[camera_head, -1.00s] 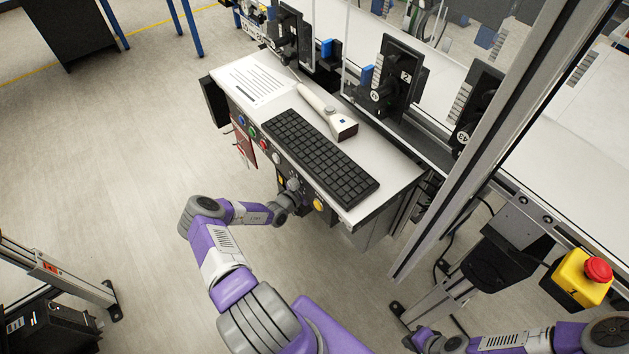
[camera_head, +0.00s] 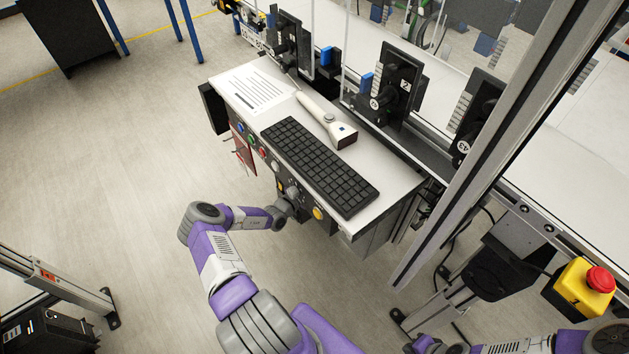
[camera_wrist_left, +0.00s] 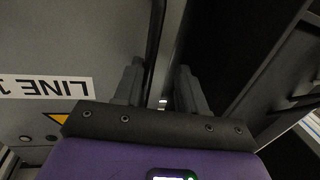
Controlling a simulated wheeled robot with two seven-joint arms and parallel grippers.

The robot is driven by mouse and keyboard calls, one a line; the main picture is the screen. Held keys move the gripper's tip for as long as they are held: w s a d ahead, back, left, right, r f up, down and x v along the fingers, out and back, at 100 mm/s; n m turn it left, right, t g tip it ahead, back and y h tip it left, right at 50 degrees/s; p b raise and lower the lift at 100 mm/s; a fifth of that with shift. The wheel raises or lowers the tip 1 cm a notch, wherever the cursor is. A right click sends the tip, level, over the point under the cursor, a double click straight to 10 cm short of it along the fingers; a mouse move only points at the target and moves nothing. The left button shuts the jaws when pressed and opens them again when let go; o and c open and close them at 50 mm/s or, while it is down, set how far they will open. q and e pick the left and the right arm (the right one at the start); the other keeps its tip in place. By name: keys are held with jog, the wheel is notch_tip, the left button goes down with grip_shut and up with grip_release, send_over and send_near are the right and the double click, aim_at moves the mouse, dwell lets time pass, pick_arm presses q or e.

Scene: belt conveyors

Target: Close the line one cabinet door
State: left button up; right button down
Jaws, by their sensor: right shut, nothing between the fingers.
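In the left wrist view, a grey panel with an upside-down "LINE 1" label (camera_wrist_left: 45,87) fills the left side; it looks like the line one cabinet door. A dark gap lies to the right of its edge. My left gripper (camera_wrist_left: 160,82) has its two fingers apart at that edge; whether they touch it I cannot tell. In the head view my left arm reaches to the front of the workstation, with its fingers hidden there. My right gripper (camera_head: 412,346) is shut and empty at the bottom edge, partly cut off.
The workstation desk (camera_head: 395,185) holds a keyboard (camera_head: 318,165), a scanner (camera_head: 330,120) and a paper sheet (camera_head: 258,90). A metal post (camera_head: 480,150) stands to its right. A yellow box with a red emergency button (camera_head: 580,288) is at the right.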

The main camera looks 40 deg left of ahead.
pick_arm(q)
jog(key=shift+s, duration=0.15)
jog(key=s+p, duration=0.2)
jog(key=s, duration=0.5)
jog(key=shift+s, duration=0.2)
